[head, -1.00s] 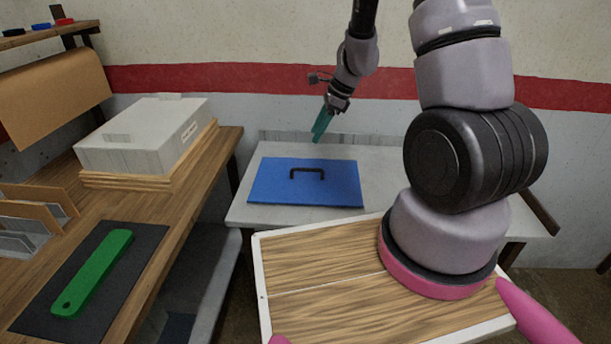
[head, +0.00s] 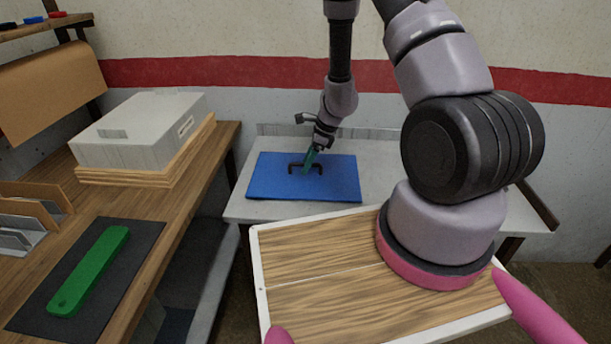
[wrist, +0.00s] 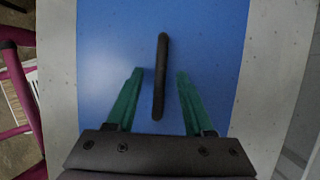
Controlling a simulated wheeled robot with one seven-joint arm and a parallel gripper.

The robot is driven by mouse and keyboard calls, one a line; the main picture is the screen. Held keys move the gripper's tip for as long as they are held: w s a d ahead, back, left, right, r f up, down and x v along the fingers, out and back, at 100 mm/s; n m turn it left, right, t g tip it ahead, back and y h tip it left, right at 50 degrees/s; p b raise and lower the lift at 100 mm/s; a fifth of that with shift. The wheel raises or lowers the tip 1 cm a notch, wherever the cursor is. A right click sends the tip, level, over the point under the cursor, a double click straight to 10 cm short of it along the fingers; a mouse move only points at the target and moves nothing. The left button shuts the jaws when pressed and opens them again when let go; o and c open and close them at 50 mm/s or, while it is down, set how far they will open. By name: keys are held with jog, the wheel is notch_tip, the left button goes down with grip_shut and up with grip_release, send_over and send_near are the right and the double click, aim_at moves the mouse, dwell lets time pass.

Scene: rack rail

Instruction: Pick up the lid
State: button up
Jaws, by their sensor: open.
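The lid (head: 265,187) is a flat blue panel with a black bar handle (head: 293,166), lying on a pale grey table. In the wrist view the blue lid (wrist: 205,38) fills the middle and its black handle (wrist: 161,75) stands between my two green fingers. My gripper (head: 309,163) is at the handle, pointing down. In the wrist view my gripper (wrist: 156,95) is open, with a gap on each side of the handle. I cannot tell exactly how far down the fingers reach.
The pale table (head: 245,209) has bare room around the lid. A wooden bench on the left holds a grey box (head: 140,140), a green bar (head: 90,270) on a dark mat (head: 38,322) and upright dividers (head: 28,220). A wall with a red stripe is behind.

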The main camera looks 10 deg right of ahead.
jog(key=shift+w+a+f, duration=0.1)
jog(key=shift+a+f, duration=0.15)
jog(key=shift+f, duration=0.3)
grip_shut()
dwell(1.0)
